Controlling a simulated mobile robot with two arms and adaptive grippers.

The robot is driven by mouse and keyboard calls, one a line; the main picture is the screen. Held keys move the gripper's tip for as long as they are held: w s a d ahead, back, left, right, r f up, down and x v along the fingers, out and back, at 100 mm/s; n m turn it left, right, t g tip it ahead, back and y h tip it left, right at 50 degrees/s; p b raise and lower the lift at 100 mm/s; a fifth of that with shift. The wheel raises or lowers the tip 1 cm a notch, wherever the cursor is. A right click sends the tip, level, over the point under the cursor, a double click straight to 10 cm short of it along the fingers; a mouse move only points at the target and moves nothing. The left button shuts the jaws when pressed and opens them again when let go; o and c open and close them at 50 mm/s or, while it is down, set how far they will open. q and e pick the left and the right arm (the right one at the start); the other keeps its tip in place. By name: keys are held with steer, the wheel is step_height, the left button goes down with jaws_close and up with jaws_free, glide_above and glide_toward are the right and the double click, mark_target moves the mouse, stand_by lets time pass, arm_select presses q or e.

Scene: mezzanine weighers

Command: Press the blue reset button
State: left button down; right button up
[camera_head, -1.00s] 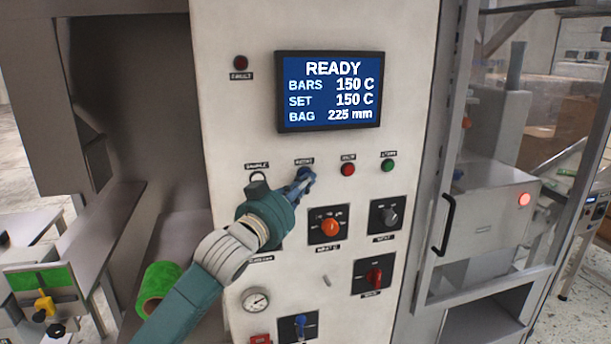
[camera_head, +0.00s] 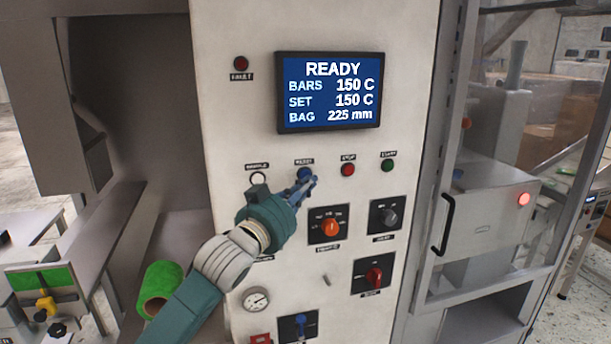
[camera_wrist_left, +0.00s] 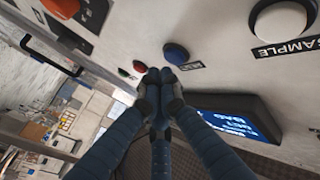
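The blue reset button (camera_head: 304,174) sits on the pale control panel below the display, under a small dark label. In the left wrist view the blue button (camera_wrist_left: 176,53) stands just beyond the fingertips. My left gripper (camera_head: 312,183) points up at the panel, its fingertips just below and right of the button. In the left wrist view its fingers (camera_wrist_left: 157,76) come together at the tips with nothing held. The button's face looks uncovered; I cannot tell whether a fingertip touches its edge. My right gripper is not in view.
The display (camera_head: 330,92) reads READY. A white sample button (camera_head: 258,178), a red button (camera_head: 348,170) and a green button (camera_head: 388,166) share the row. An orange knob (camera_head: 330,228) lies below. A door handle (camera_head: 445,224) stands at the right.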

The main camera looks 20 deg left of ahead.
arm_select(q)
steer(key=s+d, duration=0.1)
steer(key=s, duration=0.1)
steer(key=s+d+p, duration=0.1)
steer(key=s, duration=0.1)
steer(key=shift+d, duration=0.4)
steer(key=shift+f, duration=0.1)
stand_by(0.6)
